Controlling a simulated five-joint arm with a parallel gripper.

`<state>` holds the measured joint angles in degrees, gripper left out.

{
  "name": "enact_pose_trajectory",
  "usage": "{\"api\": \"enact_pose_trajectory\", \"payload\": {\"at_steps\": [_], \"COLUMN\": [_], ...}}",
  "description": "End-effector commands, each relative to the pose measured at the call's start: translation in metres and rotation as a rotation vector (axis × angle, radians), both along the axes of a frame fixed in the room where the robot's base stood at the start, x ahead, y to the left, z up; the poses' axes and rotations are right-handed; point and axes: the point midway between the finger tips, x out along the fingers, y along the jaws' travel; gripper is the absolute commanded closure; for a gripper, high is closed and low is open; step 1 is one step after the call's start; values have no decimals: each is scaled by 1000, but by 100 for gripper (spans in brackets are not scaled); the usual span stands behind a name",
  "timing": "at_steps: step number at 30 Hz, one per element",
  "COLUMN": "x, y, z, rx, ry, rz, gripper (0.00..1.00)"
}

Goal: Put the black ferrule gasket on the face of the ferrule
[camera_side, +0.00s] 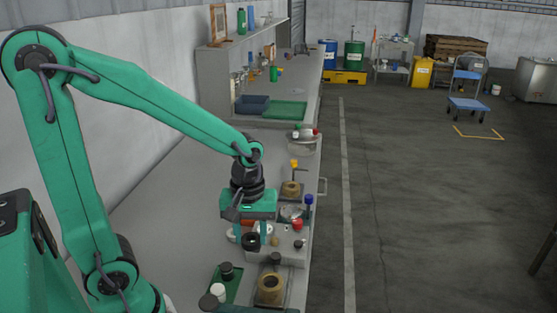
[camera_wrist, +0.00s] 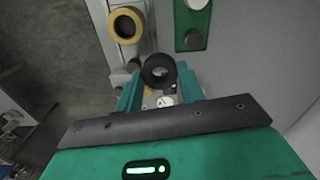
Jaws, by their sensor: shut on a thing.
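My gripper (camera_side: 252,236) is shut on the black ferrule gasket (camera_side: 251,242), a dark ring held between its fingers. In the wrist view the gasket (camera_wrist: 158,72) sits between the two fingertips (camera_wrist: 160,90), its opening showing a light surface beyond. It is over the grey bench fixtures; its exact height above them is hard to judge. A brass-coloured round fitting with a dark opening (camera_side: 270,288) stands at the front of the bench and also shows at the wrist view's top left (camera_wrist: 127,25). A similar brass fitting (camera_side: 291,188) stands farther back. I cannot tell which is the ferrule.
A green tray (camera_side: 237,291) with a dark and a white round piece lies at the front left. A light block with red and black knobs (camera_side: 285,250) is right of my gripper. A blue-topped post (camera_side: 308,205) and a metal pot (camera_side: 302,146) stand behind.

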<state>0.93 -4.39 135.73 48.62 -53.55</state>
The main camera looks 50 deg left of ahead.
Motion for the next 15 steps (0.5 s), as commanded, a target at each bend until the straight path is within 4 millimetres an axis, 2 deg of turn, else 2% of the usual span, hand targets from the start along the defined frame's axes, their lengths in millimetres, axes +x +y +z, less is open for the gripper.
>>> {"api": "enact_pose_trajectory", "payload": {"at_steps": [15], "x": [80], "y": [2], "z": [41], "rx": [0], "ry": [0], "rz": [-548], "gripper": [84]}}
